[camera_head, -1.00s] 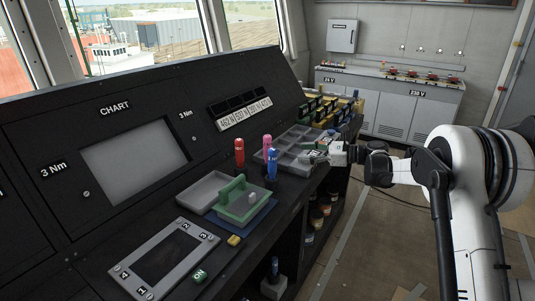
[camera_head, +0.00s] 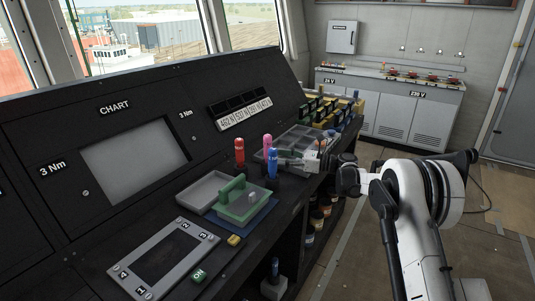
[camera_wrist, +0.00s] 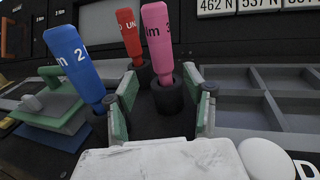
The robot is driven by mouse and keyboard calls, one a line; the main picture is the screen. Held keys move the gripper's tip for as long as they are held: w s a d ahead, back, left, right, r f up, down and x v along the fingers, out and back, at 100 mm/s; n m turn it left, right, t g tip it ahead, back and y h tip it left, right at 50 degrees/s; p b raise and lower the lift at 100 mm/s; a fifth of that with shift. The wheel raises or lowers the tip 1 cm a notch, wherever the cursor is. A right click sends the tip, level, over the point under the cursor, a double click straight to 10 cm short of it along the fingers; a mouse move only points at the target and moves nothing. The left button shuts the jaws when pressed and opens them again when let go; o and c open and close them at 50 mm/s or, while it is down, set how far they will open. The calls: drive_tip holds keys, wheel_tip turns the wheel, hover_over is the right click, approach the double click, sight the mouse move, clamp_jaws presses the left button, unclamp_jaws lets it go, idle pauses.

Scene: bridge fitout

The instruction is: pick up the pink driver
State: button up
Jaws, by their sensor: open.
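The pink driver (camera_wrist: 157,40) stands upright in a dark round holder (camera_wrist: 167,97). In the wrist view it rises beyond the gap between my open fingers, nearer the left one. In the head view the pink driver (camera_head: 267,142) shows only its upper part, behind the blue driver (camera_head: 272,161). My gripper (camera_head: 287,158) is open and empty just right of the drivers; its green-padded fingers (camera_wrist: 168,92) show in the wrist view. The blue driver (camera_wrist: 75,55) stands outside the left finger. The red driver (camera_wrist: 130,35) stands left of and behind the pink one.
A grey compartment tray (camera_head: 298,138) lies behind my gripper on the console. A grey shallow tray (camera_head: 203,189) and a green block with a handle (camera_head: 240,204) lie in front of the drivers. The sloped console panel (camera_head: 60,150) rises behind. The aisle floor at right is open.

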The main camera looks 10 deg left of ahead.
drive_tip(key=shift+w+a+r+b, duration=0.1)
drive_tip(key=shift+w+a+r, duration=0.05)
drive_tip(key=shift+a, duration=0.85)
drive_tip(key=shift+w+a+r+b, duration=0.1)
drive_tip(key=shift+a+b, duration=0.05)
drive_tip(key=shift+a, duration=0.8)
drive_tip(key=shift+w+a+r+b, duration=0.1)
drive_tip(key=shift+w+a+r, duration=0.05)
drive_tip(key=shift+a, duration=0.85)
drive_tip(key=shift+c, duration=0.4)
clamp_jaws()
